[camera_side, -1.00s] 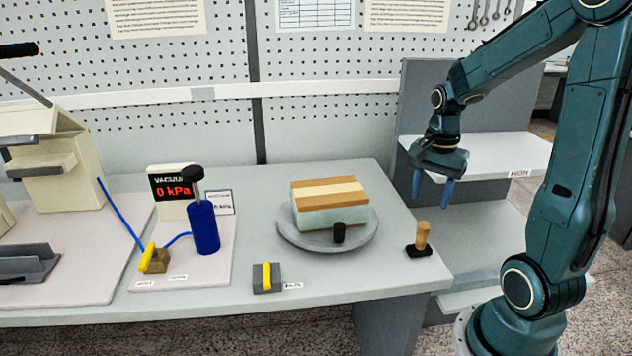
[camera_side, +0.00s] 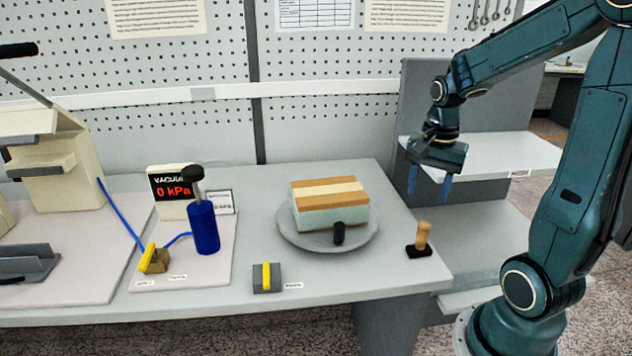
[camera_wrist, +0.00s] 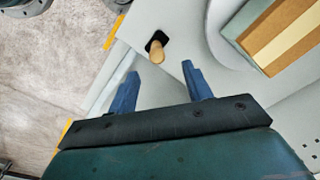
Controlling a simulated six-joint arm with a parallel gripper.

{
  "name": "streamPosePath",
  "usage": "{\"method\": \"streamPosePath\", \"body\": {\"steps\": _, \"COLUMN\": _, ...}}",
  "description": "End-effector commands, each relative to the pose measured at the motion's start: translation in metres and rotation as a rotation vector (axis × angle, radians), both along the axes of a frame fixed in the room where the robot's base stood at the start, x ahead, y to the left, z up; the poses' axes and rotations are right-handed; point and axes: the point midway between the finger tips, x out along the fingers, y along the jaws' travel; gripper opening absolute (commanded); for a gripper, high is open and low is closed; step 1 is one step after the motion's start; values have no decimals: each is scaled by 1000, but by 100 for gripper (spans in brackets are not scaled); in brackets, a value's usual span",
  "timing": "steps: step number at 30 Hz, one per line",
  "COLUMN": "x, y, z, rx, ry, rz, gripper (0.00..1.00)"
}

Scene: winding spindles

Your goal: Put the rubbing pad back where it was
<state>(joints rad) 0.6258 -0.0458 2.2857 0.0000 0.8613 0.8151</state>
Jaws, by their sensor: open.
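The rubbing pad (camera_side: 420,240) has a light wooden handle on a dark base. It stands upright on the bench near its right front corner, and it also shows in the wrist view (camera_wrist: 157,51). My gripper (camera_side: 429,187) is open and empty, above and a little behind the pad in the side view. In the wrist view its two blue fingers (camera_wrist: 162,82) are apart, and the pad shows beyond them, not between them. Nothing touches the pad except the bench surface under it.
A grey round turntable (camera_side: 300,238) with a striped block (camera_side: 330,205) is left of the pad. A grey block with a yellow lever (camera_side: 266,278), a blue pump (camera_side: 204,228) and a vacuum display (camera_side: 172,188) stand further left. A grey shelf unit (camera_side: 490,155) stands behind my gripper.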

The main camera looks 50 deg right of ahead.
Motion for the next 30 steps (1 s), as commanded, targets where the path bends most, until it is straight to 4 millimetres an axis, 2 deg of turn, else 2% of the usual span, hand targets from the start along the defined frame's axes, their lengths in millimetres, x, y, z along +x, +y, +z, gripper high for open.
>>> {"method": "streamPosePath", "body": {"steps": 8, "x": 2, "y": 55, "z": 37, "rx": -88, "ry": -102, "rz": 402, "gripper": 50}}
{"method": "streamPosePath", "body": {"steps": 18, "x": -20, "y": 125, "z": 73, "rx": -226, "ry": -243, "rz": 968, "gripper": 50}}
{"method": "streamPosePath", "body": {"steps": 24, "x": -39, "y": 153, "z": 84, "rx": -306, "ry": -317, "rz": 1246, "gripper": 50}}
{"method": "streamPosePath", "body": {"steps": 30, "x": -50, "y": 165, "z": 88, "rx": -352, "ry": -355, "rz": 1388, "gripper": 50}}
